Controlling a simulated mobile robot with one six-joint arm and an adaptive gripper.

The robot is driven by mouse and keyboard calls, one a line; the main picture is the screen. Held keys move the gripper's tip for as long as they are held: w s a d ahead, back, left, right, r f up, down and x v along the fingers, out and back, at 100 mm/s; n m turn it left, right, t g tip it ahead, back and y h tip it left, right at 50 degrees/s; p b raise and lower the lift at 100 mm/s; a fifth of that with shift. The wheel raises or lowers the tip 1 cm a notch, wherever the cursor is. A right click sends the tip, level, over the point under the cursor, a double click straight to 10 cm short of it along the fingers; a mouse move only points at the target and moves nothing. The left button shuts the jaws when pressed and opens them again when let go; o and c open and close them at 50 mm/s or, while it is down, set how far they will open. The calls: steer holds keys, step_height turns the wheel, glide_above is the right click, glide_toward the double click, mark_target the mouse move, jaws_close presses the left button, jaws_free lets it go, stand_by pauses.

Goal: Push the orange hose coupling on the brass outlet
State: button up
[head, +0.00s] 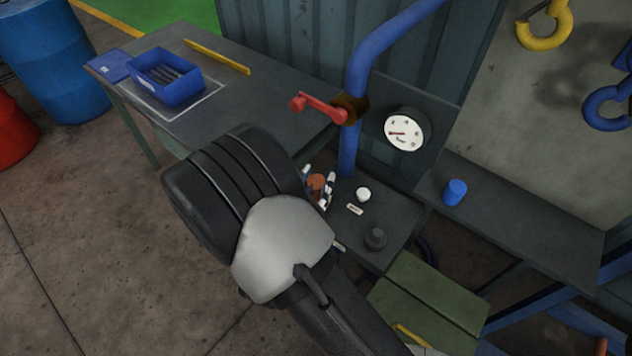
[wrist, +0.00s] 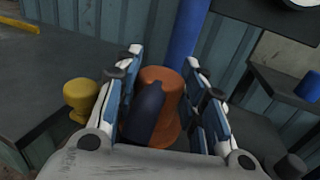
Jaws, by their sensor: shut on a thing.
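The orange hose coupling (wrist: 172,78) stands between the two blue-and-white fingers of my gripper (wrist: 164,58) in the wrist view, with a dark blue rounded part in front of it. My gripper is shut on the coupling. In the head view the coupling (head: 316,183) shows as a small orange patch at my gripper (head: 319,188), mostly behind my arm. A brass-yellow, knob-shaped fitting (wrist: 80,94), which looks like the brass outlet, stands left of my left finger in the wrist view, apart from the coupling. My arm hides it in the head view.
A blue pipe (head: 376,55) with a red-handled valve (head: 320,107) rises behind my gripper. Right of it are a gauge (head: 404,131), a white knob (head: 363,194), a black knob (head: 376,238) and a blue cylinder (head: 455,192). A blue bin (head: 157,92) sits on the left bench.

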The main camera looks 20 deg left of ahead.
steer(key=shift+f, duration=0.15)
steer(key=o, duration=1.3)
steer(key=s, duration=0.4)
steer(key=s+a, duration=0.1)
steer(key=s, duration=0.7)
steer(key=shift+a, duration=0.15)
